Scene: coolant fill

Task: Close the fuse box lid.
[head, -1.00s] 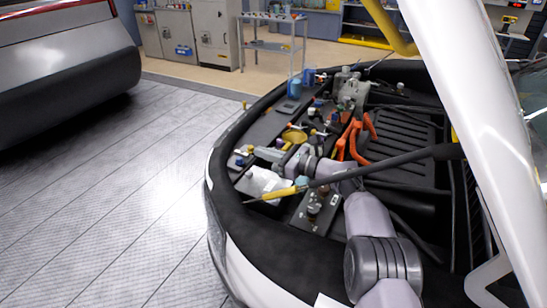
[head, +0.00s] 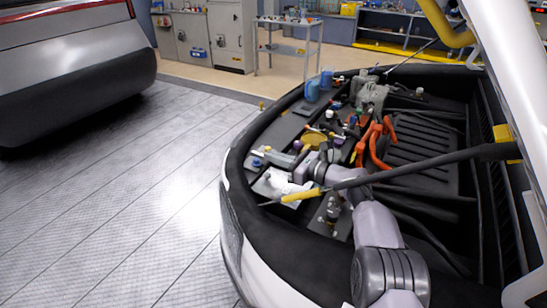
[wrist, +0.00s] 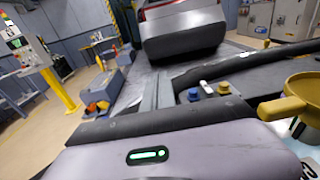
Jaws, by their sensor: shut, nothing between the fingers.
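I cannot clearly pick out the fuse box or its lid in either view. My gripper (head: 283,159) is over the left front part of the open engine bay, pointing left toward its rim. In the wrist view, its two grey fingers (wrist: 158,92) lie close together with nothing between them. A white part (head: 285,186) lies just below my gripper in the head view. A yellow funnel-like cap (head: 313,139) stands just behind my gripper; it also shows at the right of the wrist view (wrist: 292,104). My wrist and arm hide part of the bay.
Orange cables (head: 377,143) lie right of my gripper. The raised hood (head: 510,60) bounds the right. The floor (head: 150,190) left of the car is clear.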

